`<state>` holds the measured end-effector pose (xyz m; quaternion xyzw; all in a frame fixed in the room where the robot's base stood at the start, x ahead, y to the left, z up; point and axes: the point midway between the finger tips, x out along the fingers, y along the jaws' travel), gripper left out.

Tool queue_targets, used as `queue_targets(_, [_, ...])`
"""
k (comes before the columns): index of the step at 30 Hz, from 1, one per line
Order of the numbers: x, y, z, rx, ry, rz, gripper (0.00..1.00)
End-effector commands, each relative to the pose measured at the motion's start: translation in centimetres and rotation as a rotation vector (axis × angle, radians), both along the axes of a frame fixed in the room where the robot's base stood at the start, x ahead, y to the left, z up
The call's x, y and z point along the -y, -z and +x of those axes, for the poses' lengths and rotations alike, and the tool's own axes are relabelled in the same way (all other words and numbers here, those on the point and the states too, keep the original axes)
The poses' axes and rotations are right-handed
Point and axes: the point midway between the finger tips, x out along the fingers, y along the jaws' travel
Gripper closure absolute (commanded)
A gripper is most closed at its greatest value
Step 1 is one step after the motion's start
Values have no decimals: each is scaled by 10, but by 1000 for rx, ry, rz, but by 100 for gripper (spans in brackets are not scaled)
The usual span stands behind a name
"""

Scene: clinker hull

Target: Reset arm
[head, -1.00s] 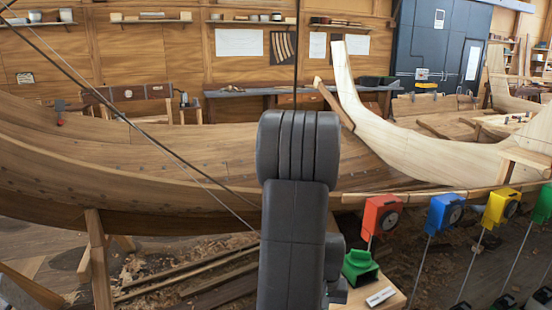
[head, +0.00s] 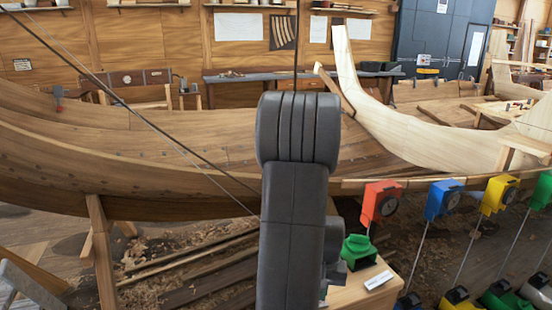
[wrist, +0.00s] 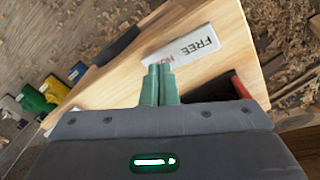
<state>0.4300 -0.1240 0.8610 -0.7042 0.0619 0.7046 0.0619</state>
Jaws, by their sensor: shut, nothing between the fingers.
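My gripper shows in the wrist view with its two teal fingers (wrist: 160,85) together and nothing between them. The fingers reach out over a pale wooden tabletop (wrist: 120,82), near a white card (wrist: 183,45) with the word FREE on it. I cannot tell whether they touch the top. In the head view my dark grey arm stands upright in the middle and hides part of the scene. The gripper's fingers cannot be made out clearly there. The card (head: 378,280) lies on the small wooden table (head: 350,297), close to a bright green piece (head: 358,251).
A long clinker hull (head: 150,150) fills the left and middle. Red (head: 382,203), blue (head: 442,199) and yellow (head: 498,194) boxes stand on thin rods at right. Wooden trestle legs (head: 100,250) stand at left. Shavings and planks cover the floor.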

Motion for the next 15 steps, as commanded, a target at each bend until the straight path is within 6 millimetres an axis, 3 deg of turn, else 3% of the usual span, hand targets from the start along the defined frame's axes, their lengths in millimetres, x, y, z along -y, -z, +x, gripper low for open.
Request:
queue_targets(2, [0, 17, 0, -1, 0, 0, 100])
queue_targets(4, [0, -6, 0, 2, 0, 0, 100])
queue_targets(15, [0, -54, 1, 2, 0, 0, 100])
